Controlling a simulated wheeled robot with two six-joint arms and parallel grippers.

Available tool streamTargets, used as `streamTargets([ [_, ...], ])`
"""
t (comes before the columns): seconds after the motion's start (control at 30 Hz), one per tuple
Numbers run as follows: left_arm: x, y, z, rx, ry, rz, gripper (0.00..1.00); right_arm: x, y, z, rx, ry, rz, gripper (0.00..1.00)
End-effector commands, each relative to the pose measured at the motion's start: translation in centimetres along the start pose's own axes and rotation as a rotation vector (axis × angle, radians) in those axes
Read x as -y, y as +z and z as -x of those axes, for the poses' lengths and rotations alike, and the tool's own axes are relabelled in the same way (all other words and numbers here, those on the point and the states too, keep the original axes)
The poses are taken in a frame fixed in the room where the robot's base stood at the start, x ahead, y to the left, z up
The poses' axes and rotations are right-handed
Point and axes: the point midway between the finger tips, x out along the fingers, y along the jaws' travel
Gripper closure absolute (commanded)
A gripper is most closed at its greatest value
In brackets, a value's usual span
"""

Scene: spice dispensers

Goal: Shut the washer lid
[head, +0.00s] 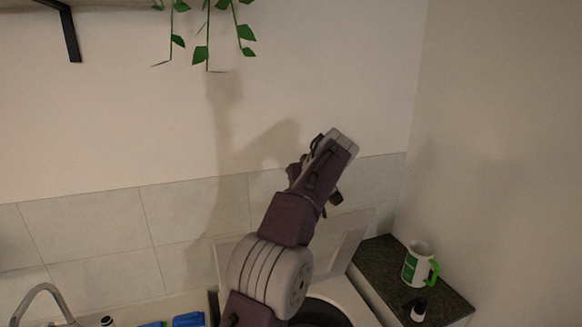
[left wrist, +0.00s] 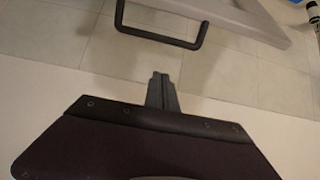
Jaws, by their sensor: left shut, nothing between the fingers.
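The washer lid is a pale grey panel standing raised against the tiled wall in the head view (head: 346,243), partly hidden behind my left arm. In the left wrist view the lid (left wrist: 245,15) shows along the top, with a dark bar handle (left wrist: 160,40) on it. The dark round washer opening (head: 330,310) is below the lid, mostly hidden by my arm. My left gripper (left wrist: 160,80) is shut and empty, its fingers apart in the picture from the handle. In the head view its fingertips cannot be made out. My right gripper is not in view.
A dark counter (head: 372,253) at the right holds a white and green mug (head: 417,263) and a small dark-bodied bottle (head: 418,310). A tap (head: 40,292) and blue cloths or sponges (head: 188,320) are at the lower left. A plant (head: 208,35) hangs above.

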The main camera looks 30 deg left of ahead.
Motion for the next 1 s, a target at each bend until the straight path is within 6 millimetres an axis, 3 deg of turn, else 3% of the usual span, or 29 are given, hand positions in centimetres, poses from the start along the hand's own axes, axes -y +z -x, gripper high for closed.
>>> streamTargets([
  [0.03,0.0,-1.0,0.7,0.003,-0.003,-0.002,1.0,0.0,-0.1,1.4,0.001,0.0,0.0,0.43],
  [0.33,0.1,-0.9,0.0,0.005,-0.005,-0.002,1.0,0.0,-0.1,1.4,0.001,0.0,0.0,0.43],
  [0.8,0.2,-1.1,-9.4,0.007,-0.006,-0.003,1.0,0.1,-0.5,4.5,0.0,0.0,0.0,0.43],
  [1.0,0.1,1.8,-8.4,0.004,-0.002,-0.004,1.0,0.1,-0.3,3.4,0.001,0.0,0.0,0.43],
])
